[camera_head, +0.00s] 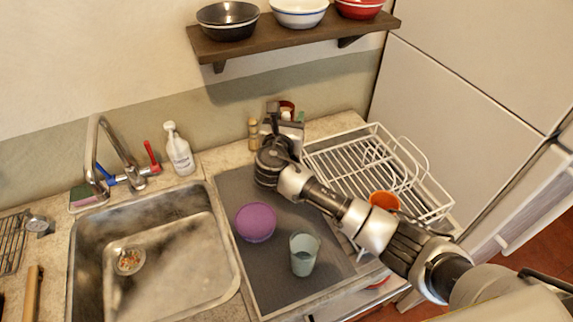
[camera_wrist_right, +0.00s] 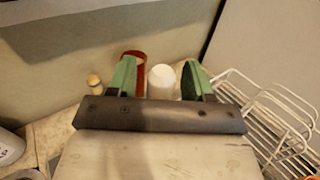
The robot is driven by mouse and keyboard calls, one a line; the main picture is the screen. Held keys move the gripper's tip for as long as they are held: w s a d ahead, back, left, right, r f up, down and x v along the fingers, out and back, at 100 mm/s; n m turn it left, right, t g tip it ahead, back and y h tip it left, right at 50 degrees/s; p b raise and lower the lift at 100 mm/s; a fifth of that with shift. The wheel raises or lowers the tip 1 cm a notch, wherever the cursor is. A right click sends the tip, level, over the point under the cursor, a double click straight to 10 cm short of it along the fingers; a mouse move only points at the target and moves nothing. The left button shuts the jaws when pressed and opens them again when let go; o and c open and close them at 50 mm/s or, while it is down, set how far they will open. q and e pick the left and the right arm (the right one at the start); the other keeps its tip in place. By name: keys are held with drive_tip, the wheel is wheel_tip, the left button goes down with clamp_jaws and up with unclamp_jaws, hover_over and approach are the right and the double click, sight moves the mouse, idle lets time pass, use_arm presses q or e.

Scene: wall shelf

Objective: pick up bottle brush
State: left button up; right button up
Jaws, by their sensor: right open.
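No object can be clearly identified as the bottle brush. My right gripper (camera_head: 286,114) reaches to the back of the counter by the wall. In the right wrist view its green fingers (camera_wrist_right: 158,68) are apart. A white rounded object (camera_wrist_right: 162,82) shows between the fingers, with its lower part hidden by the gripper body. A red-brown cup-like object (camera_wrist_right: 134,58) stands beside it, partly behind the left finger; its rim also shows in the head view (camera_head: 288,106). I cannot tell whether the fingers touch either one. My left gripper is out of view.
A wooden mill-like item (camera_head: 253,134) stands left of the gripper. A white dish rack (camera_head: 345,139) is at right, with an orange cup (camera_head: 384,201). A purple bowl (camera_head: 256,222) and a glass (camera_head: 304,254) are on the grey mat (camera_head: 233,186). A shelf (camera_head: 290,36) overhangs the counter.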

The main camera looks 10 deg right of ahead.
drive_tip(key=shift+a, duration=0.1)
clamp_jaws()
drive_tip(key=shift+r, duration=0.1)
